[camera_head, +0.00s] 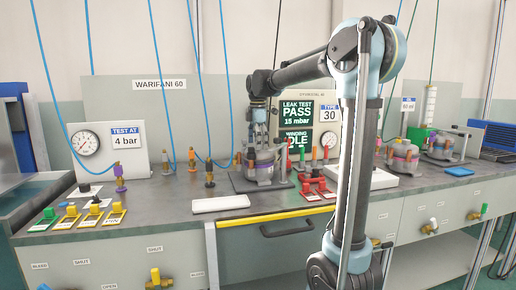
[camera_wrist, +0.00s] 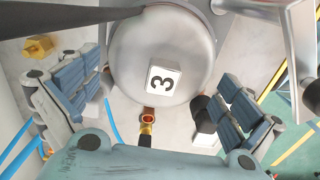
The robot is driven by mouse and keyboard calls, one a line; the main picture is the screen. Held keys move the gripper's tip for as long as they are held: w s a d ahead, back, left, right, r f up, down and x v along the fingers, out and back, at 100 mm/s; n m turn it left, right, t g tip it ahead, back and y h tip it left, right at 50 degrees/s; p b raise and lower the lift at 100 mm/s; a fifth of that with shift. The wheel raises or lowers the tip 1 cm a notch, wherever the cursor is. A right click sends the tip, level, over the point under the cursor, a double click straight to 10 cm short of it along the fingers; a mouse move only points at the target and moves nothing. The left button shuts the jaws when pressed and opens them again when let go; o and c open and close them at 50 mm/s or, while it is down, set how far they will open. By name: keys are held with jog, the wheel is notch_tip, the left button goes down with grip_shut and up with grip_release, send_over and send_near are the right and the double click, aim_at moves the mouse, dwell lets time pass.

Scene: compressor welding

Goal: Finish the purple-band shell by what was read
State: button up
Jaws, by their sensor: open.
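My gripper (camera_wrist: 155,108) is open, with its fingers on either side of a round grey metal shell marked 3 (camera_wrist: 150,50) in the wrist view; I cannot tell if they touch it. In the head view my gripper (camera_head: 258,135) hangs above a grey shell (camera_head: 262,166) in a dark fixture. A shell with a purple and orange band (camera_head: 403,156) stands on a white plate farther right. The panel (camera_head: 298,112) reads LEAK TEST PASS 15 mbar and IDLE, with a TYPE 30 card (camera_head: 329,113) beside it.
A gauge board (camera_head: 110,152) reads TEST AT 4 bar. Coloured fittings (camera_head: 120,178) stand on the bench. Yellow and green switches (camera_head: 70,215) are front left; red clamps (camera_head: 315,186) are right of the fixture. A white tray (camera_head: 220,203) lies in front. Another shell (camera_head: 440,146) stands far right.

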jog(key=shift+f, duration=0.25)
jog(key=shift+s, duration=0.1)
jog(key=c, duration=1.9)
jog(key=shift+r, duration=0.35)
grip_shut()
jog(key=shift+r, duration=0.4)
jog(key=shift+r, duration=0.2)
